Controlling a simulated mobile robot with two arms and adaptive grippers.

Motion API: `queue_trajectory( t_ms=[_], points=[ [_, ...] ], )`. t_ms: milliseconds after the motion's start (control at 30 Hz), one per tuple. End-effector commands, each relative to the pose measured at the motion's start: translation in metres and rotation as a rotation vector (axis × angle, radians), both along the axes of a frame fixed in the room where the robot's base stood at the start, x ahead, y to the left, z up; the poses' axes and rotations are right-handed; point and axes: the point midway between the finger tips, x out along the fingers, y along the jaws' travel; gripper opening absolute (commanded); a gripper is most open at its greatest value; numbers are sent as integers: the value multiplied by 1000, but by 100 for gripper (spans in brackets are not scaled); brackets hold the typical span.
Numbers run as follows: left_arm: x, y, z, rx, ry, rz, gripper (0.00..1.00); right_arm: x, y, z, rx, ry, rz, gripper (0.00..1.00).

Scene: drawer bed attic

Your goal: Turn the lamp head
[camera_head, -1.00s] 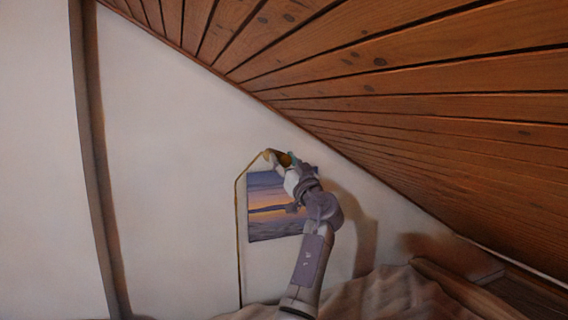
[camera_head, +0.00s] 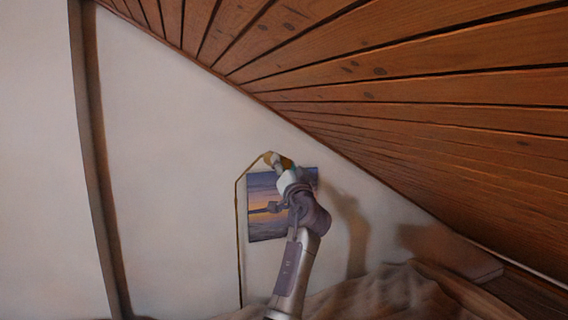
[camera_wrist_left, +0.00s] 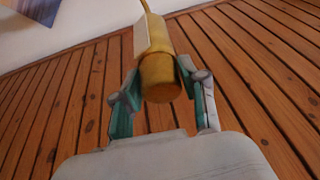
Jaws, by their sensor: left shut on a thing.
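A brass floor lamp has a thin pole (camera_head: 238,230) standing upright against the wall, bending at the top toward its small golden lamp head (camera_head: 286,162). My left gripper (camera_head: 278,163) is at the lamp head, which it partly hides in the head view. In the left wrist view, the yellow cylindrical lamp head (camera_wrist_left: 158,75) sits between the two teal-padded fingers of my left gripper (camera_wrist_left: 160,85), which is shut on it. The thin lamp arm runs up from the head there. My right gripper is not in view.
A sunset picture (camera_head: 262,225) hangs on the white wall behind my arm. The sloped wooden ceiling (camera_head: 420,90) comes down close on the right. A rumpled brown cover (camera_head: 390,295) lies below.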

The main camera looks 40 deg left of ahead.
Motion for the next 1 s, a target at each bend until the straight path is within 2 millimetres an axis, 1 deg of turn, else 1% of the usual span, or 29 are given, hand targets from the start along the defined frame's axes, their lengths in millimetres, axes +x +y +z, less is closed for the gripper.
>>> queue_trajectory(
  t_ms=[333,367,400,467,667,800,867,1000],
  points=[
    [0,0,0,0,2,1,8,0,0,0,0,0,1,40],
    [0,0,0,0,2,1,48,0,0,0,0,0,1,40],
    [0,0,0,0,2,1,54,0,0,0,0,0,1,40],
    [0,0,0,0,2,1,64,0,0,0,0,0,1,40],
    [0,0,0,1,2,1,64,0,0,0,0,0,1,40],
    [-1,-2,-1,0,1,0,64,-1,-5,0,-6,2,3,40],
    [-3,-6,-3,0,1,-1,64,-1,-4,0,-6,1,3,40],
    [-14,-24,-12,0,1,-3,64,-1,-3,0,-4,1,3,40]
  ],
)
